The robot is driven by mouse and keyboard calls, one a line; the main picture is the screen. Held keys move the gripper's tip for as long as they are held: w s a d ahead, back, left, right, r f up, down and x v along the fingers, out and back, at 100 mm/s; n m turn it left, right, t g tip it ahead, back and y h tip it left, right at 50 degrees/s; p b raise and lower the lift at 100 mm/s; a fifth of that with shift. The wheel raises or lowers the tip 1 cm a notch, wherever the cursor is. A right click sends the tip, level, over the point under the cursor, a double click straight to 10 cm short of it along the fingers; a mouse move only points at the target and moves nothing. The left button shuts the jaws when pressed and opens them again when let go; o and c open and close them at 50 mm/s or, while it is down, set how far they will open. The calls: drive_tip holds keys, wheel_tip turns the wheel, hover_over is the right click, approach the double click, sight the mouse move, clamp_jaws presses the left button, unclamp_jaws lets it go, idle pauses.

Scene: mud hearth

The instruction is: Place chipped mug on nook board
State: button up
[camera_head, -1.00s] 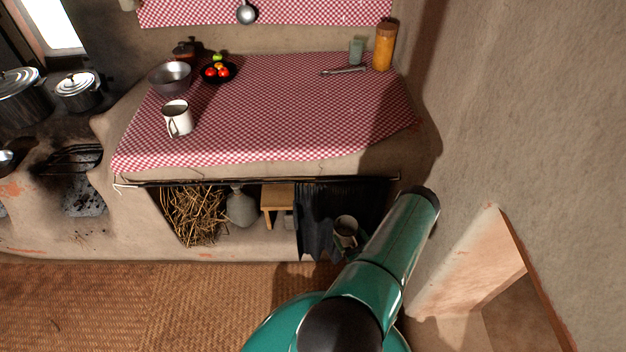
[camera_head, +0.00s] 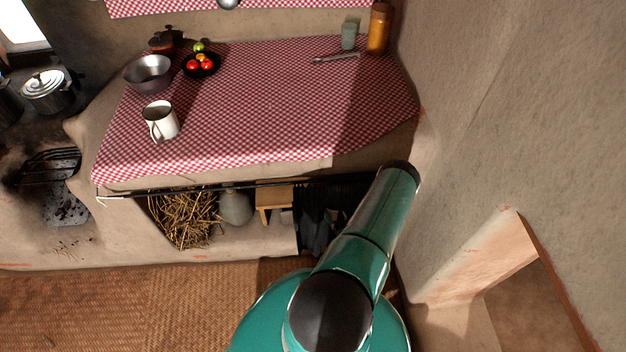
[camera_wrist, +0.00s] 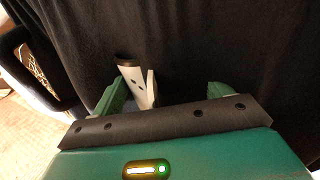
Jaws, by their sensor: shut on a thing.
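My gripper (camera_wrist: 165,95) is shut on a white mug (camera_wrist: 138,82) with dark chips and a dark rim, seen in the wrist view. Only part of this mug shows between the green fingers, and it looks tilted there. A black cloth fills the view close behind it. In the head view my arm hides the gripper and this mug. A second white mug (camera_head: 160,121) stands on the checked counter. A small wooden board on legs (camera_head: 273,197) stands in the nook under the counter; I cannot tell whether it is the nook board.
The dark curtain (camera_head: 318,218) hangs over the nook's right part, beside my arm. Straw (camera_head: 184,218) and a grey jug (camera_head: 235,207) stand left of the wooden board. A rod (camera_head: 240,188) runs along the nook's top edge. A mud wall (camera_head: 500,120) rises at the right.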

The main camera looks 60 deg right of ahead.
sight(329, 201)
drive_tip(key=x, duration=1.5)
drive_tip(key=f, duration=0.2)
drive_tip(key=shift+w+d+f, duration=0.15)
drive_tip(key=shift+w+f, duration=0.1)
drive_tip(key=shift+f, duration=0.45)
drive_tip(key=o, duration=1)
drive_tip(key=shift+f, duration=0.15)
drive_tip(key=shift+o, duration=0.2)
drive_tip(key=shift+s, duration=0.25)
drive_tip(key=v, duration=1.1)
drive_tip(key=shift+s+a, duration=0.2)
